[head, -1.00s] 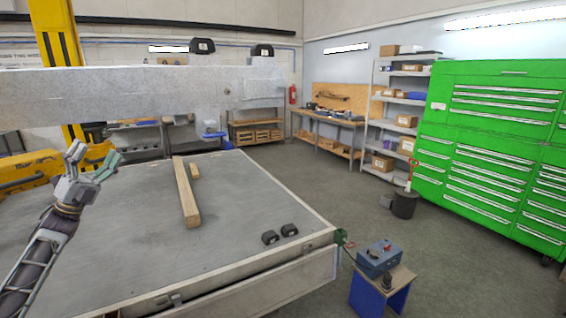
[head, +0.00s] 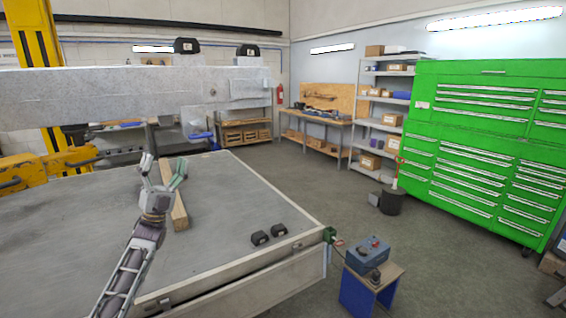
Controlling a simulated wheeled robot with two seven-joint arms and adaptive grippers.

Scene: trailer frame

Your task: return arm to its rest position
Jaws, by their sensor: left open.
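My left gripper (head: 163,170) is open and empty in the head view. Its arm comes in from the lower left and reaches over the flat grey trailer bed (head: 235,205). The fingers point up and away, in front of a long wooden beam (head: 180,212) lying on the bed, and hide part of it. I cannot tell the gap between the gripper and the beam. My right gripper is not in view.
A large grey metal beam (head: 90,95) spans above the bed. A blue control box (head: 367,253) sits on a small stand at the right. Green tool cabinets (head: 480,150) stand beyond open floor.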

